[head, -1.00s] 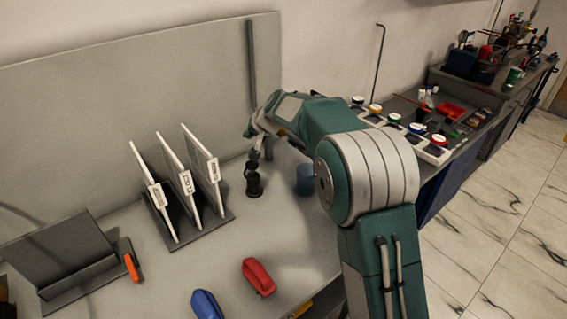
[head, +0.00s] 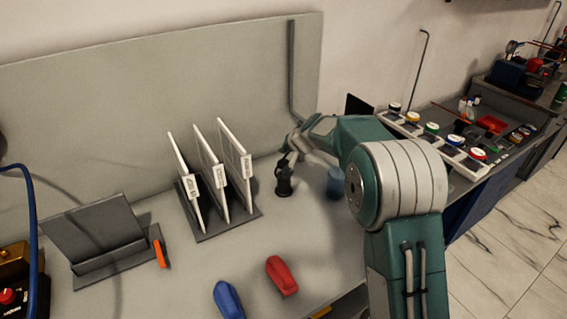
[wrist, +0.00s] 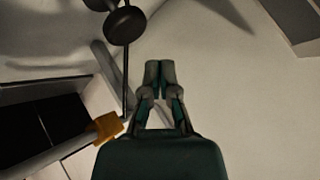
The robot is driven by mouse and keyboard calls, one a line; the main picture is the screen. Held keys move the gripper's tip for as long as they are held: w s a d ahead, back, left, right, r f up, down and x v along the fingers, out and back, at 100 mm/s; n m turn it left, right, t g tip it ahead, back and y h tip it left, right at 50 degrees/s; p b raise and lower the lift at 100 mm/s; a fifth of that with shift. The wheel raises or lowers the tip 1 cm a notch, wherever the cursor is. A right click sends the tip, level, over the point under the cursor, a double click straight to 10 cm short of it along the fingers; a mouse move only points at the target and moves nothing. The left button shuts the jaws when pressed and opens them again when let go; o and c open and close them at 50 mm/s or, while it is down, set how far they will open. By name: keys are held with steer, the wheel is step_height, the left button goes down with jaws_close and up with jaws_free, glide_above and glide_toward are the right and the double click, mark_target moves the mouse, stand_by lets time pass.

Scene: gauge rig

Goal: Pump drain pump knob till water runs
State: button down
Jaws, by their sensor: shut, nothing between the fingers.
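My gripper (head: 287,158) is at the back of the grey bench in the head view, close to an upright black knobbed piece (head: 284,182). In the wrist view my gripper (wrist: 160,66) has its fingertips together and empty. A black round-ended piece (wrist: 125,24) shows up and left of the fingertips, apart from them. I cannot tell whether it is the drain pump knob. At the far left edge of the head view, a brass-coloured box (head: 12,262) stands above a dark unit with a red knob (head: 8,296). No running water shows.
A rack of white upright panels (head: 240,212), a grey stand (head: 92,236), and red (head: 282,277) and blue (head: 228,300) pieces occupy the bench. A blue cylinder (head: 335,183) stands by my arm. A blue hose (head: 33,240) hangs at left. A row of coloured buttons (head: 432,130) lies right.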

mark_target(284, 163)
steer(key=shift+f, duration=1.1)
stand_by(0.6)
steer(key=shift+f, duration=0.3)
steer(key=shift+s+f, duration=0.1)
steer(key=shift+f, duration=1.25)
stand_by(1.3)
steer(key=shift+r, duration=1.75)
steer(key=shift+r, duration=0.1)
steer(key=shift+r, duration=2.45)
